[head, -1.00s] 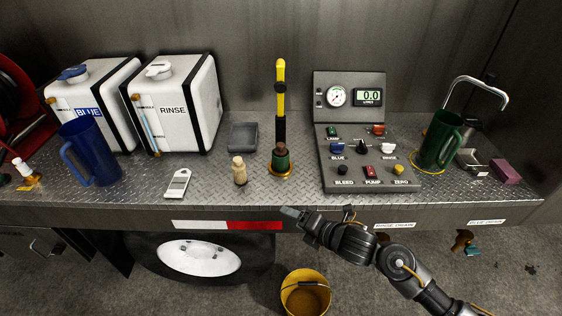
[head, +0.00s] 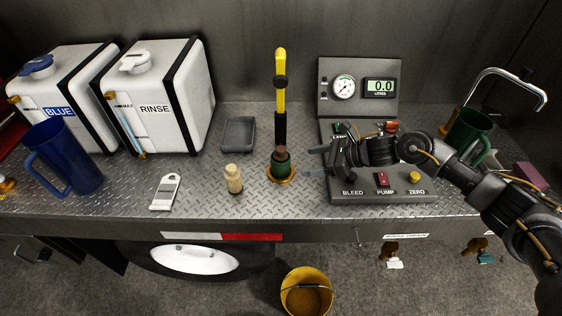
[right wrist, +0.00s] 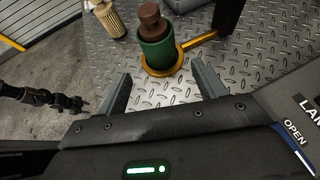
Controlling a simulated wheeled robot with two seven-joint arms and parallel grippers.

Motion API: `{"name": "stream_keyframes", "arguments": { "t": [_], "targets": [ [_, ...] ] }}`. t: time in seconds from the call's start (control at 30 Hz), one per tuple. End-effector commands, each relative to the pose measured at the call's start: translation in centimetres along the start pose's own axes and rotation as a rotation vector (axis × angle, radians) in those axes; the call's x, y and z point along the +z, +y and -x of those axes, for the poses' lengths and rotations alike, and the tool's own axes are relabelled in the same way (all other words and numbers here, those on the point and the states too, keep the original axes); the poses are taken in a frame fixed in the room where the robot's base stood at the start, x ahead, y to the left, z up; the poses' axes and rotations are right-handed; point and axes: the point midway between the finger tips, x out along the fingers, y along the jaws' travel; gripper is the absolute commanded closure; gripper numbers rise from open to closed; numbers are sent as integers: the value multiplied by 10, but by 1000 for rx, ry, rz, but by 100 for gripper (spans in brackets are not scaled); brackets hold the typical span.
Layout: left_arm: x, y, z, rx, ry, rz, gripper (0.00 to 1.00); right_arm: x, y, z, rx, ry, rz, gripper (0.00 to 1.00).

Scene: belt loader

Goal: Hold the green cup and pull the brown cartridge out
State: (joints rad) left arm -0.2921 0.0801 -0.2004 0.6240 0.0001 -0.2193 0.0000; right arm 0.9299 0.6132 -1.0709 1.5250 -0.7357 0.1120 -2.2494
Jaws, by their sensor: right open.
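The green cup (head: 281,168) stands upright in a brass ring at the middle of the bench, in front of a yellow and black lever. The brown cartridge (head: 281,153) sits in the cup with its top sticking out. My right gripper (head: 309,161) is open and empty, just right of the cup, with its fingers pointing at it. In the right wrist view the green cup (right wrist: 155,50) and brown cartridge (right wrist: 149,17) are ahead of the two spread fingers, apart from them. My left gripper (right wrist: 74,103) seems to show small and dark over the floor; its jaws are unclear.
The control panel (head: 360,85) stands partly behind my right arm. A pale ribbed filter (head: 234,179) stands left of the cup, with a grey tray (head: 238,134) behind it. A white meter (head: 165,192) lies farther left. A yellow bucket (head: 307,294) is on the floor below.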

Motion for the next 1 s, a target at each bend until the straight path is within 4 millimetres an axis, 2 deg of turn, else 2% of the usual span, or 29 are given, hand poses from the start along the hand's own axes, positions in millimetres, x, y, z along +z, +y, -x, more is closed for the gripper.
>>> {"name": "stream_keyframes", "arguments": {
  "t": [0.1, 0.2, 0.37, 0.57, 0.6, 0.8, 1.0],
  "targets": [
    [17, 3, 0, 3, -24, 0, 52, 0, 0, -4, 1, -1, -1, 30],
    [23, 4, -1, 4, -32, 0, 52, 0, 0, -12, 2, -1, -1, 30],
    [19, 3, -5, 3, -27, 0, 52, 0, 1, -34, 3, -1, -1, 30],
    [5, 1, -14, 1, -5, 0, 52, -1, 1, -66, 2, -1, -2, 30],
    [5, 1, -27, 1, -2, 0, 52, -6, 0, -73, 0, -2, 0, 30],
    [8, 1, -49, 1, -4, 0, 52, -4, 0, -91, 0, -2, 0, 30],
    [13, 2, -58, 1, -9, 0, 52, -1, 0, -100, 0, -1, -2, 30]
  ]
}}
